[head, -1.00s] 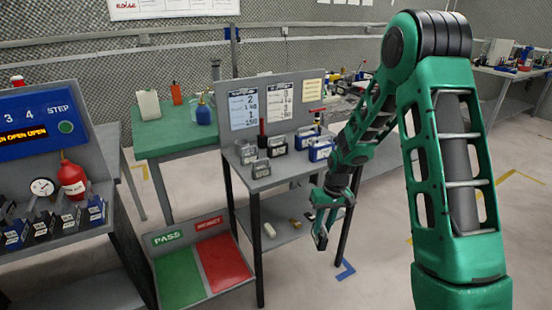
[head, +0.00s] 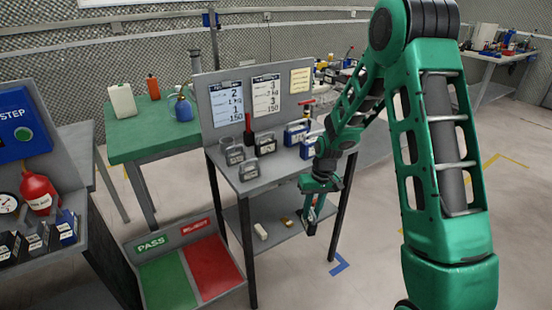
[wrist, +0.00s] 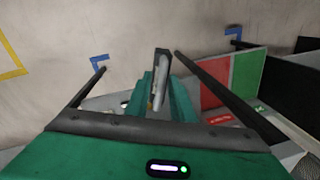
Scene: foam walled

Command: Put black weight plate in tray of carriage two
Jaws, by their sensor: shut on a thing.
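My gripper (head: 313,208) hangs pointing down by the front right edge of the grey bench in the head view. It is shut on a dark, flat, upright thing, seemingly the black weight plate (head: 310,228). In the wrist view the plate (wrist: 163,62) shows edge-on, dark with a paler grey face, between the green fingers of my gripper (wrist: 160,88). Its label, if any, cannot be read. Carriage two and its tray cannot be made out; only part of a blue STEP panel (head: 12,118) shows at the left.
The grey bench (head: 270,184) carries several handled weights (head: 251,169) and a sign board (head: 232,84); its lower shelf (head: 284,232) holds small items. A green-and-red PASS/REJECT bin (head: 168,282) stands left of it. Black and blue blocks (head: 38,240) lie below the panel. Floor is open at right.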

